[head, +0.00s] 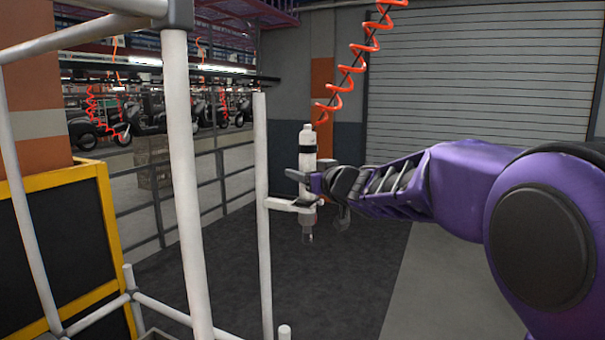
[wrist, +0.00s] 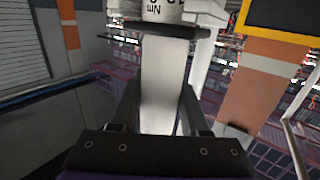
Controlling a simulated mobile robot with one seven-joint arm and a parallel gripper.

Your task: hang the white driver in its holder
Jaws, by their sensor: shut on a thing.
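The white driver (head: 308,137) with a dark band hangs upright in the middle of the head view, its grey tip pointing down. My gripper (head: 310,181) is shut on its body from the right. In the wrist view the driver's white body (wrist: 164,85) stands between my two fingers (wrist: 160,112). The holder (head: 287,204) is a short white arm on a thin white post (head: 263,160). The driver's lower part overlaps the holder's end, just below my fingers. I cannot tell whether the driver is seated in it or only beside it.
An orange coiled cord (head: 346,75) comes down close to the driver's top; whether it joins is unclear. A thick white frame post (head: 183,180) stands to the left, near a yellow-edged black panel (head: 105,215). Dark floor (head: 345,285) below is open. A grey shutter (head: 480,80) is behind.

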